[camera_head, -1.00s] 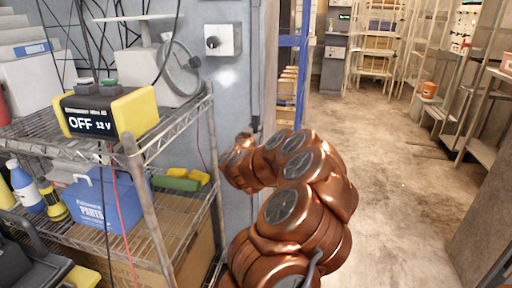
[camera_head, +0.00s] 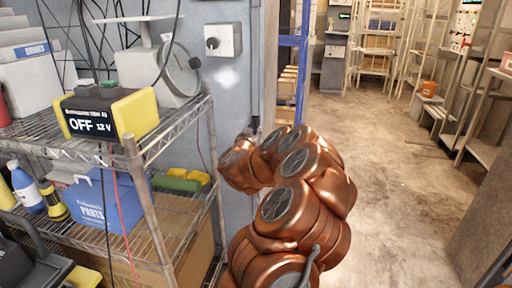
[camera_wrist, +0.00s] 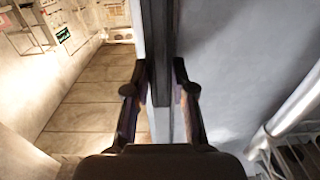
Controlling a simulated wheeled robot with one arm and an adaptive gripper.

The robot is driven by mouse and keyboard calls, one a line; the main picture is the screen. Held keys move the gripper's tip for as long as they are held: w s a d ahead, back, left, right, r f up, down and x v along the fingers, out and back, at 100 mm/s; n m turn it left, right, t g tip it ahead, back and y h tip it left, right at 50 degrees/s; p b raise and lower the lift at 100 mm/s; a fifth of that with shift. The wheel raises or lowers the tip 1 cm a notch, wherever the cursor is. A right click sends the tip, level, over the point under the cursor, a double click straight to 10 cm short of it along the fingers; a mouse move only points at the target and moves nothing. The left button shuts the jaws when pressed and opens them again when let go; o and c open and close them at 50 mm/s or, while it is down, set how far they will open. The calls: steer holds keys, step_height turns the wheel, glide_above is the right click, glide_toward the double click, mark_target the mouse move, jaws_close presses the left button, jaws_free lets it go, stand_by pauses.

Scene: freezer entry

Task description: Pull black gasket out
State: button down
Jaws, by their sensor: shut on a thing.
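The black gasket (camera_wrist: 160,45) is a dark vertical strip along the edge of the grey wall panel in the wrist view. It runs down between the two fingers of my gripper (camera_wrist: 155,85). My gripper is shut on the gasket, with one finger on each side. In the head view my gripper (camera_head: 250,136) is at the wall's edge beside the doorway, mostly hidden by my copper-coloured arm.
A wire shelf (camera_head: 160,130) at left holds a yellow-black power box (camera_head: 108,112), a scale (camera_head: 165,60) and a blue parts bin (camera_head: 108,198). A switch box (camera_head: 222,40) is on the wall (camera_head: 232,95). The floor (camera_head: 385,170) at right is open, with racks beyond.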

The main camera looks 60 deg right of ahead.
steer(key=shift+p+v, duration=0.65)
steer(key=shift+v, duration=0.3)
stand_by(1.6)
steer(key=shift+a, duration=0.2)
stand_by(0.3)
steer(key=shift+v, duration=2.7)
steer(key=shift+r+p, duration=0.1)
steer(key=shift+p, duration=0.2)
